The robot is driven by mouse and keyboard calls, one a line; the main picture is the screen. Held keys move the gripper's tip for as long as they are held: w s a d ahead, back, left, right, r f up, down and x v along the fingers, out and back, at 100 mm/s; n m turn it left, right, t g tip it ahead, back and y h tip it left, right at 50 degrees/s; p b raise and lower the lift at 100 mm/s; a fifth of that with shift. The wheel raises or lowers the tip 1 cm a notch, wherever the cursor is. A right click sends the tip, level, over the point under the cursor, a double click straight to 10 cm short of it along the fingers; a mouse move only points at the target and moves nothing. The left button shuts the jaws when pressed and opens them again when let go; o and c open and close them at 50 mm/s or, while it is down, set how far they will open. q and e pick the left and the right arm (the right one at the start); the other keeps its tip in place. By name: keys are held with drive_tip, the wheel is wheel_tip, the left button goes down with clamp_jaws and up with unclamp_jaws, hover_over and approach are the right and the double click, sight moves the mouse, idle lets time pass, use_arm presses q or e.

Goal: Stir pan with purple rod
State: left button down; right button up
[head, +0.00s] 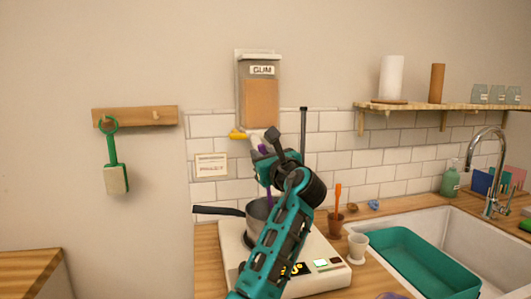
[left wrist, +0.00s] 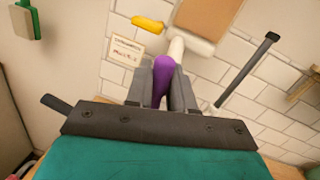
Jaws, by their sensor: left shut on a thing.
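The purple rod (head: 269,197) stands roughly upright, its lower part reaching down toward the pan. My left gripper (head: 266,162) is shut on its upper part. In the left wrist view the purple rod (left wrist: 162,76) sits between the two grey fingers of my left gripper (left wrist: 160,92). The grey pan (head: 258,209), with a dark handle pointing left, stands on the white hot plate (head: 325,249). My left arm covers the right part of the pan, and I cannot tell whether the rod's tip touches its bottom. My right gripper is not in view.
A gum dispenser (head: 260,92) with a yellow lever (head: 238,134) hangs behind the pan. A dark upright post (head: 303,130) stands close behind my gripper. A brown cup (head: 335,223) with an orange tool, a white cup (head: 358,246) and a sink with a teal tub (head: 427,266) are at the right.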

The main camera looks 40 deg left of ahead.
use_arm(q)
drive_tip(key=shift+w+d+f+b, duration=0.1)
drive_tip(key=shift+w+f+b, duration=0.25)
drive_tip(key=shift+f, duration=1.05)
drive_tip(key=shift+w+a+f+b, duration=0.15)
drive_tip(key=shift+f+b, duration=0.4)
drive_tip(key=shift+f, duration=0.85)
drive_tip(key=shift+w+d+f+b, duration=0.15)
drive_tip(key=shift+w+f+b, duration=0.25)
drive_tip(key=shift+f, duration=1)
drive_tip(key=shift+s, duration=0.1)
